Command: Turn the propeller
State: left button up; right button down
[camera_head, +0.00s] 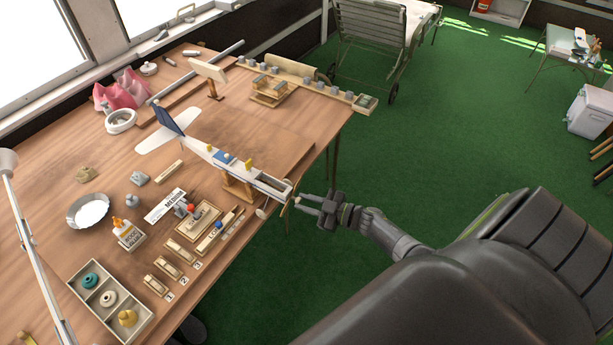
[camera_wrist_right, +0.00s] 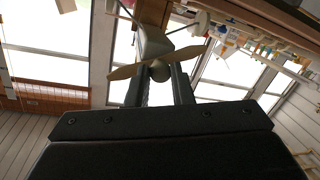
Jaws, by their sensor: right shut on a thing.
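A white and blue model airplane (camera_head: 205,148) rests on a wooden stand on the bench, its nose toward the bench's right edge. Its tan two-bladed propeller (camera_head: 286,214) is at the nose; in the right wrist view the propeller (camera_wrist_right: 124,72) lies slightly tilted across the fingers. My right gripper (camera_head: 297,203) reaches in from the right at the nose. In the right wrist view, the gripper (camera_wrist_right: 160,76) has one finger on each side of the propeller's hub and is shut on it. The fingertips are partly hidden behind the propeller. My left gripper is out of view.
The wooden bench (camera_head: 100,240) holds a parts tray (camera_head: 72,284), a glue bottle (camera_head: 128,232), a metal dish (camera_head: 88,210) and small wooden parts near the plane. A white lamp arm (camera_head: 32,240) stands at left. Green floor lies open right of the bench.

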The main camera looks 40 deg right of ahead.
jog(key=c, duration=1.3)
grip_release()
jog(key=shift+o, duration=0.2)
jog(key=shift+s, duration=0.1)
jog(key=b+v, duration=0.3)
jog(key=v, duration=1.4)
jog(key=shift+b, duration=0.4)
jog(key=shift+d, duration=0.1)
